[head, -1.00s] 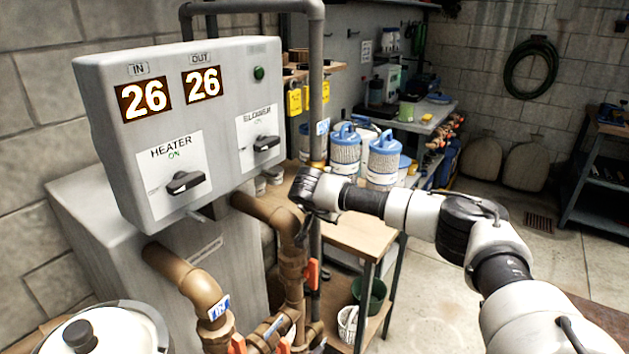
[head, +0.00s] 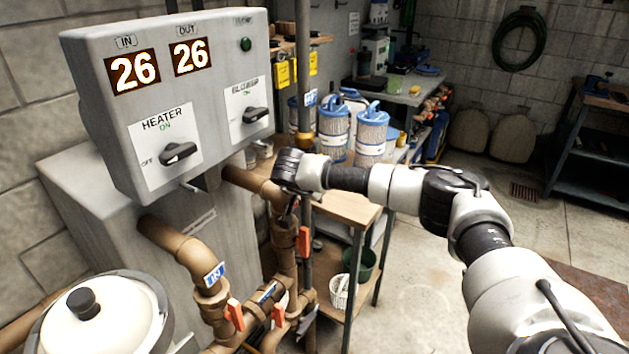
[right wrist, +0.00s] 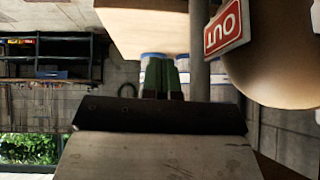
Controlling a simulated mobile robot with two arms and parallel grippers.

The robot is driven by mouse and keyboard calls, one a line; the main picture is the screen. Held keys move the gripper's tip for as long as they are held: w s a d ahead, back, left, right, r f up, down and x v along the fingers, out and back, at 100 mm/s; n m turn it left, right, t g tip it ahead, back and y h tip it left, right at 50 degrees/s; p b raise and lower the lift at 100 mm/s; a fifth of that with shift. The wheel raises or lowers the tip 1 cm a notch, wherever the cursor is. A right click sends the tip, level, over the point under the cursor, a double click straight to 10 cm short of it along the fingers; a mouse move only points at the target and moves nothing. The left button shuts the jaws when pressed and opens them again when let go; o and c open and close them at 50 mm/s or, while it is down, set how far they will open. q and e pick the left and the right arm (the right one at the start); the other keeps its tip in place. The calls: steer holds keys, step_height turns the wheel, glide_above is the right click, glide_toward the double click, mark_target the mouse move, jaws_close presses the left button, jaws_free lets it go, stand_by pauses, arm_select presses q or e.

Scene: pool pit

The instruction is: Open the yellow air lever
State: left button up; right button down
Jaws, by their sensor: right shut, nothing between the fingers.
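A grey vertical pipe with a yellow-brass fitting (head: 304,139) rises behind my right wrist in the head view. I cannot make out a lever on this fitting for certain, so I cannot tell how the yellow air lever stands. My right gripper (head: 287,210) points down beside the brown pipes, just right of the control box, partly hidden by its own wrist. In the right wrist view its fingers (right wrist: 162,82) are together and empty. A large brown pipe with a red OUT label (right wrist: 227,27) is close to them. My left gripper is out of view.
The control box (head: 150,95) has heater and blower knobs and two displays reading 26. Brown pipes with orange-red levers (head: 235,314) stand below it. A white-lidded tank (head: 100,315) is at lower left. A wooden bench (head: 345,210) with blue-topped filters (head: 371,135) stands behind. Floor at right is clear.

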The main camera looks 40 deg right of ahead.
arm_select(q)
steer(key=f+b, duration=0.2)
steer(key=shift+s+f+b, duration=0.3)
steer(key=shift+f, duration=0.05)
arm_select(e)
steer(key=s+a+f, duration=0.2)
steer(key=s+a, duration=0.2)
steer(key=a, duration=0.5)
steer(key=shift+s+a+f, duration=0.15)
steer(key=shift+s+f, duration=0.1)
steer(key=shift+f, duration=0.1)
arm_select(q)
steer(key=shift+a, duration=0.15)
arm_select(e)
steer(key=shift+r, duration=0.1)
